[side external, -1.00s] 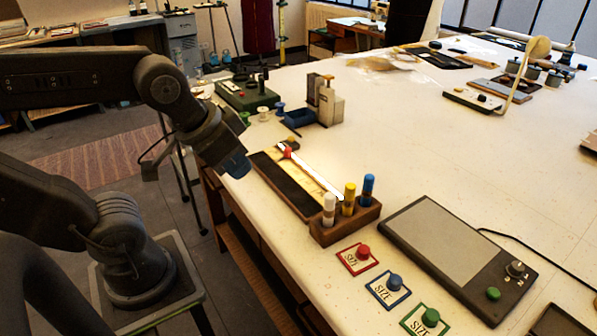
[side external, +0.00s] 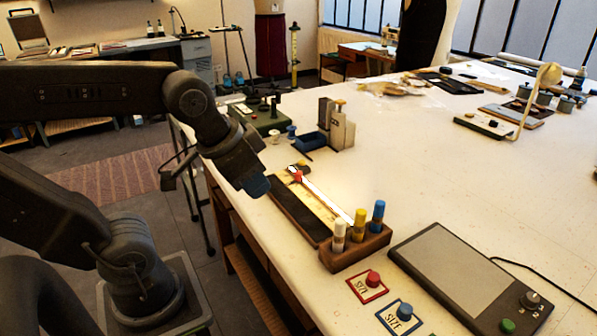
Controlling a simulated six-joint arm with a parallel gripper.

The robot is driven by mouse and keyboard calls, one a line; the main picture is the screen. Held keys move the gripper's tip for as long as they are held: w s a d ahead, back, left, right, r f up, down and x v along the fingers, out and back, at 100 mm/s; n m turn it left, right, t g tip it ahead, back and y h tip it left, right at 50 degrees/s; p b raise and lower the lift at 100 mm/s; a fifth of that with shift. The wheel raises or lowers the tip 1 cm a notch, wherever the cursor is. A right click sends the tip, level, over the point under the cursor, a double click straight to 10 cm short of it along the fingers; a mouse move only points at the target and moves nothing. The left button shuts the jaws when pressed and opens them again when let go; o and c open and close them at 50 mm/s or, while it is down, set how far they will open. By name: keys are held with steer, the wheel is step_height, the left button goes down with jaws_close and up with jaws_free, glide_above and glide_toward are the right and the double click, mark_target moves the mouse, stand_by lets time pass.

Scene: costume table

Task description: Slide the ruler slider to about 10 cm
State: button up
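The ruler (side external: 318,201) is a pale yellow, brightly lit strip lying along the near left edge of the table, with a dark strip on its left side. The red slider knob (side external: 297,177) sits near its far end. The ruler's marks are too small to read. My gripper (side external: 256,188) points downward, to the left of the knob and apart from it in the picture, near the table edge. Its tip looks blue and blurs together, so whether the fingers are open or shut does not show. Nothing is visibly held.
A wooden block (side external: 345,259) with white, yellow and blue pegs stands at the ruler's near end. A grey holder with a blue tray (side external: 310,141) stands beyond the far end. Red and blue "SIZE" buttons and a grey tablet (side external: 455,268) lie nearer. Table right of the ruler is clear.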

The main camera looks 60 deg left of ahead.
steer(key=o, duration=0.5)
steer(key=w+a+m+g, duration=0.1)
steer(key=w+a, duration=0.1)
steer(key=w, duration=0.1)
steer(key=w+a+r+m, duration=0.1)
steer(key=w+a, duration=0.1)
steer(key=w, duration=0.2)
steer(key=w+a+r+m+g, duration=0.1)
steer(key=w+a, duration=0.1)
steer(key=w, duration=0.1)
steer(key=shift+w+a+r+m+g+y, duration=0.25)
steer(key=shift+w+a+m+g+y, duration=0.05)
steer(key=shift+a+m, duration=0.1)
steer(key=shift+o, duration=0.2)
steer(key=m+g, duration=0.3)
steer(key=m, duration=0.2)
glide_above(299, 172)
step_height(299, 172, down, 5)
step_height(299, 172, down, 13)
jaws_close()
